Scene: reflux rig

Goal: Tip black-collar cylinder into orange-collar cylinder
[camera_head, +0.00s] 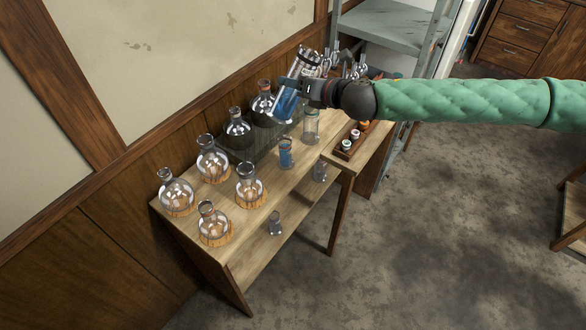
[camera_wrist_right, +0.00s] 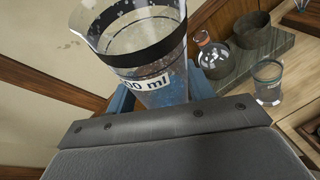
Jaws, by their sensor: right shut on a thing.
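My right gripper (camera_head: 312,92) is shut on a clear cylinder (camera_head: 287,100) with blue liquid, held above the table. The cylinder is tilted, its mouth up and to the right. In the right wrist view the same cylinder (camera_wrist_right: 145,50) shows a black band below its rim and a label ending in "00 ml". Below the gripper, a clear glass vessel (camera_head: 310,128) stands upright on the table. A smaller vessel with blue liquid (camera_head: 286,155) stands nearer the front. I cannot make out an orange collar on either one. My left gripper is not in view.
Several round flasks (camera_head: 213,163) on cork rings fill the left of the wooden table (camera_head: 285,192). A wooden rack (camera_head: 346,148) with small capped vials is at the right. A grey shelf (camera_head: 385,27) stands behind.

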